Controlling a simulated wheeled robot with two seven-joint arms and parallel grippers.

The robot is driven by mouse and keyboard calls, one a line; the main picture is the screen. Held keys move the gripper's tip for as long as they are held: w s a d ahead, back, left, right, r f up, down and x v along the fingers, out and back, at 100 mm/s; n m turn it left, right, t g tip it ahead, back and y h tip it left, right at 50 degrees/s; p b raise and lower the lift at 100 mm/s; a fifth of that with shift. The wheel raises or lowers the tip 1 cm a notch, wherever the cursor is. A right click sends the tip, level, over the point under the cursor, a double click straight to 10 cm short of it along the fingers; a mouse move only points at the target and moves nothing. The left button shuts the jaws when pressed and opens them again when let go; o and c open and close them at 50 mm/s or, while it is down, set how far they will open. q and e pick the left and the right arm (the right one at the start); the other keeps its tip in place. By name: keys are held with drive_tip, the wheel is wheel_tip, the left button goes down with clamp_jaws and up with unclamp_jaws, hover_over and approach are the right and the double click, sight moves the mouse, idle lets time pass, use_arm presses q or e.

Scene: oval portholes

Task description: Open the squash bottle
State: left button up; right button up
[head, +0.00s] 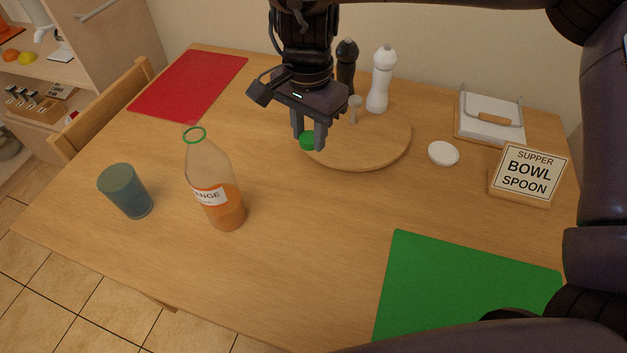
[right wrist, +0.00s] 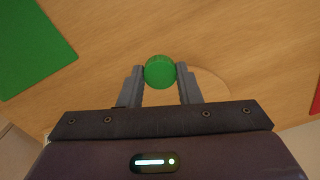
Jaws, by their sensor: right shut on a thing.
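The squash bottle (head: 209,172) stands upright on the table, clear with orange squash in its lower part and a label reading "ANGE". Its mouth is uncapped, with a green ring (head: 195,134) around the neck. My right gripper (head: 309,146) is shut on the green cap (head: 307,139), away from the bottle, to its right and farther back. The cap is by the left edge of the round wooden board (head: 375,150); I cannot tell whether it touches anything below. In the right wrist view, the cap (right wrist: 160,72) sits between both fingertips. My left gripper is not in view.
A blue cup (head: 125,191) stands left of the bottle. Pepper and salt mills (head: 381,80) stand behind the board. A white lid-like disc (head: 443,153), a napkin holder (head: 490,120) and a sign (head: 529,172) are at right. Red (head: 190,85) and green (head: 460,290) mats lie flat. The table's middle is clear.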

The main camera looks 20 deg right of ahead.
hover_over(310, 193)
wheel_tip(310, 193, down, 10)
drive_tip(key=shift+f, duration=0.25)
wheel_tip(310, 193, down, 4)
drive_tip(key=shift+r, duration=0.1)
drive_tip(key=shift+w+f, duration=0.1)
drive_tip(key=shift+f, duration=0.25)
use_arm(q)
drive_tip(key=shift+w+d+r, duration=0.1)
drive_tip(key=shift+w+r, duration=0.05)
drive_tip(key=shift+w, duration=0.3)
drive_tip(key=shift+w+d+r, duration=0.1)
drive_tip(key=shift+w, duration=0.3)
use_arm(e)
drive_tip(key=shift+f+b, duration=0.15)
drive_tip(key=shift+b, duration=0.15)
drive_tip(key=o, duration=0.8)
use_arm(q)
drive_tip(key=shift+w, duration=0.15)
use_arm(e)
drive_tip(key=shift+o, duration=1.4)
